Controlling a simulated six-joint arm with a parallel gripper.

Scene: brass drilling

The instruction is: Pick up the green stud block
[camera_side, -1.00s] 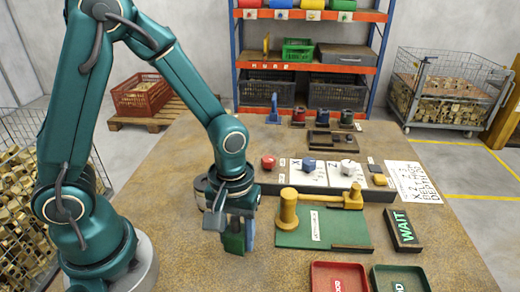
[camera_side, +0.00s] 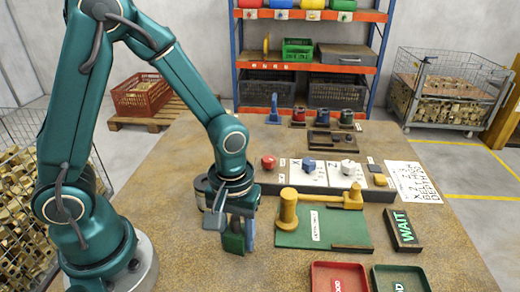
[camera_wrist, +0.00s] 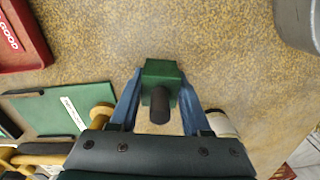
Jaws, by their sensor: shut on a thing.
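The green stud block (camera_wrist: 163,73) is between the two blue fingers of my gripper (camera_wrist: 161,85) in the wrist view. It is a small green block with a dark round stud standing out of one face. In the side view the block (camera_side: 233,242) shows low under my gripper (camera_side: 238,234), close to the tabletop. The fingers touch it on both sides, so my gripper is shut on it. I cannot tell whether its underside is clear of the table.
A green mat (camera_side: 330,230) with a yellow tool (camera_side: 320,200) lies right of my gripper. A red tray (camera_side: 338,264) and a green tray (camera_side: 400,268) are at the front right. The table's front left is clear.

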